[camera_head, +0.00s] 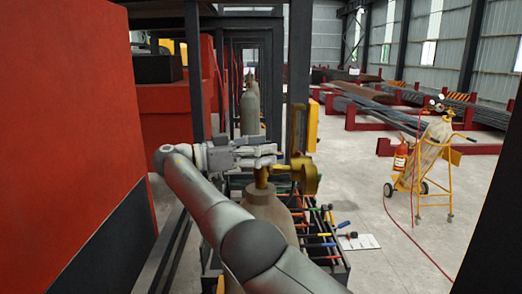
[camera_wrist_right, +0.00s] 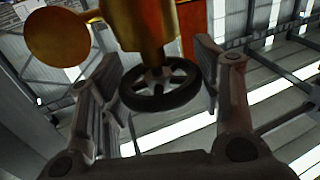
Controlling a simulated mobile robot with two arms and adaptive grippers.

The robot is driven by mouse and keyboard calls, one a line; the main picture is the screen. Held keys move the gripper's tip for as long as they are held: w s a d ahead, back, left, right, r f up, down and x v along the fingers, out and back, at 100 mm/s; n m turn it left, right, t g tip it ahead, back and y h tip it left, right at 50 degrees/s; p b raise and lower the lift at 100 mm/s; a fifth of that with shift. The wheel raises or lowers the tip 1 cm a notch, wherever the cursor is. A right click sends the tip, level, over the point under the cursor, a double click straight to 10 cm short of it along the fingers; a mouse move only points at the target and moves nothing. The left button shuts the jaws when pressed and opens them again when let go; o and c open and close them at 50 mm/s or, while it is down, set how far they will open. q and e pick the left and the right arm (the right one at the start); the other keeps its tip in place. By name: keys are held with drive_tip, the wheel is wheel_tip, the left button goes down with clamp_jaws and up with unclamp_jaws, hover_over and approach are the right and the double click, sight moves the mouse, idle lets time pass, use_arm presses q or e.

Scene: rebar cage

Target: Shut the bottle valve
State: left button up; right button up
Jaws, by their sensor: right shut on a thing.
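A grey-brown gas bottle (camera_head: 268,212) stands upright among the tools, its lower part behind my arm. Its brass valve (camera_head: 305,176) sits at the top and also shows in the right wrist view (camera_wrist_right: 148,22). A black spoked handwheel (camera_wrist_right: 160,100) is on the valve in the wrist view. My right gripper (camera_head: 264,155) is at the valve, its fingers on both sides of the handwheel (camera_wrist_right: 160,86), shut on it. The exact finger contact is hard to see. My left gripper is not in view.
A rack with coloured-handled tools (camera_head: 318,228) stands beside the bottle. A red cabinet (camera_head: 60,130) fills the left side. A red hose (camera_head: 412,238) lies on the otherwise largely open floor.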

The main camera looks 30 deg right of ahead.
drive_tip(key=shift+r, duration=0.1)
drive_tip(key=o, duration=1)
drive_tip(key=shift+o, duration=0.2)
drive_tip(key=shift+b, duration=0.3)
